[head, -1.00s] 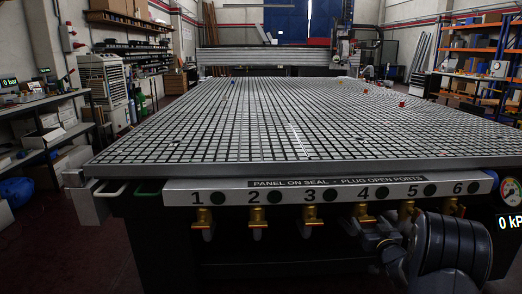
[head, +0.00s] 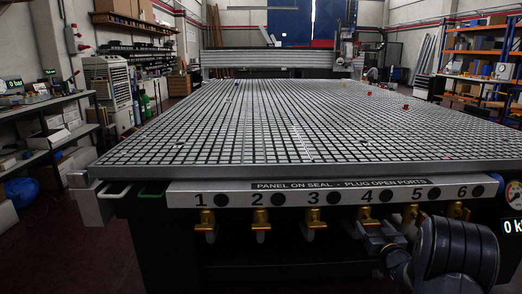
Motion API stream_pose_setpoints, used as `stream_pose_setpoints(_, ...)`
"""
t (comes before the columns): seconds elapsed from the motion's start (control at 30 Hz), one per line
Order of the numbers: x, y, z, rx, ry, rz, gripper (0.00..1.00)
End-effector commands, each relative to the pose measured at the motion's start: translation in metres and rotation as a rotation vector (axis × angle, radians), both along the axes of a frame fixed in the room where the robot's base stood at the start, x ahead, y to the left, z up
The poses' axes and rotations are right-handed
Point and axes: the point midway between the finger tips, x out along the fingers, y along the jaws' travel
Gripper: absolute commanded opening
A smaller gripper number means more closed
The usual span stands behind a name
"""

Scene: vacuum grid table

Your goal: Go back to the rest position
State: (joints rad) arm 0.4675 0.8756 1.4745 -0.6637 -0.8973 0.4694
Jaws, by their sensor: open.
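My arm's dark rounded link shows at the lower right, in front of the table's front panel. My gripper (head: 352,230) is small and partly lost against the brass valve under number 4. It is open, and I see nothing held in it. The grid table (head: 270,130) fills the middle of the head view. Its front panel (head: 340,190) carries ports numbered 1 to 6, with brass valves (head: 261,220) below them.
Small red and yellow pieces (head: 405,107) lie on the grid's right side. A gantry (head: 265,60) spans the far end. A workbench (head: 45,140) stands left and orange shelving (head: 480,60) right. Open floor (head: 70,245) shows at the lower left. A gauge (head: 514,194) is at the right edge.

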Motion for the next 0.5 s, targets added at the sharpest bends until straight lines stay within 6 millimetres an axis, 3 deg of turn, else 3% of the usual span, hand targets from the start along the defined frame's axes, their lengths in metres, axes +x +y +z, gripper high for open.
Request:
stream_pose_setpoints(0.47, -0.083, -0.003, 0.001, 0.001, 0.002, -0.003, 0.78)
stream_pose_setpoints(0.5, -0.074, -0.002, -0.001, -0.002, -0.002, 0.002, 0.78)
